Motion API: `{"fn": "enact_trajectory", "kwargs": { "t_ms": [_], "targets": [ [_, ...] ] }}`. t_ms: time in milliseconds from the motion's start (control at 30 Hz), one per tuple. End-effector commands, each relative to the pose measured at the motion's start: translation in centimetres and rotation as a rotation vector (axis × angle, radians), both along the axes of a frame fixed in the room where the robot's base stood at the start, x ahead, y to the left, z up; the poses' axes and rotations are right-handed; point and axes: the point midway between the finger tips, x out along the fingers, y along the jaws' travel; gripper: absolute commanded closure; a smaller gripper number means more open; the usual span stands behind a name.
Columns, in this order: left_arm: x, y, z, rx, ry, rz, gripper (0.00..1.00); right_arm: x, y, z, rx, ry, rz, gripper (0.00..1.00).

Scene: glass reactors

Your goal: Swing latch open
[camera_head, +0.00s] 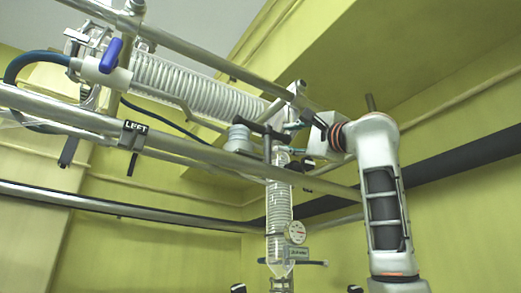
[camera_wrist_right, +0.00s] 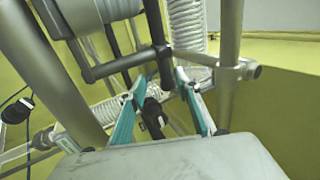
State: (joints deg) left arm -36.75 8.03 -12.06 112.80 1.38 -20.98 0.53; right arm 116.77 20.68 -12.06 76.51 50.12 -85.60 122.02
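No part is clearly marked as the latch. A dark T-shaped bar (camera_head: 263,131) on the steel frame is the likeliest candidate; it also shows in the right wrist view (camera_wrist_right: 124,64). My right gripper (camera_head: 308,121) reaches in from the right, just right of this bar, and is partly hidden by the frame. In the right wrist view the teal-padded fingers of this gripper (camera_wrist_right: 163,86) stand apart. A black knob-like part (camera_wrist_right: 153,113) shows between them; I cannot tell whether they touch it. My left gripper is out of view.
Steel rails (camera_head: 200,152) cross close around my right gripper. A glass coil condenser (camera_head: 195,88) lies aslant at upper left, with a blue-handled valve (camera_head: 111,55) at its end. A vertical glass coil (camera_head: 279,207) with a dial gauge (camera_head: 295,232) hangs below.

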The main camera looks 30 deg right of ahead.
Motion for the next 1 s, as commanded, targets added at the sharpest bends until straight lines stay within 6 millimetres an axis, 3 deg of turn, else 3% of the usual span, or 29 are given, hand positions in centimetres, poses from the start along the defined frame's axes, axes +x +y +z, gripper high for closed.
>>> {"fn": "enact_trajectory", "kwargs": {
  "t_ms": [233, 600, 1000],
  "targets": [
    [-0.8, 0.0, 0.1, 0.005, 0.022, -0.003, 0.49, 1.3, 0.0, 1.3, 0.003, -0.001, 0.001, 0.67],
    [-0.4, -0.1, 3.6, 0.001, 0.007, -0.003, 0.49, 5.9, 0.4, 3.5, 0.001, -0.002, 0.0, 0.67],
    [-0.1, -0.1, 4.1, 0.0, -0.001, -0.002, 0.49, 6.8, 0.5, 3.6, 0.002, -0.003, 0.0, 0.67]
  ]
}}
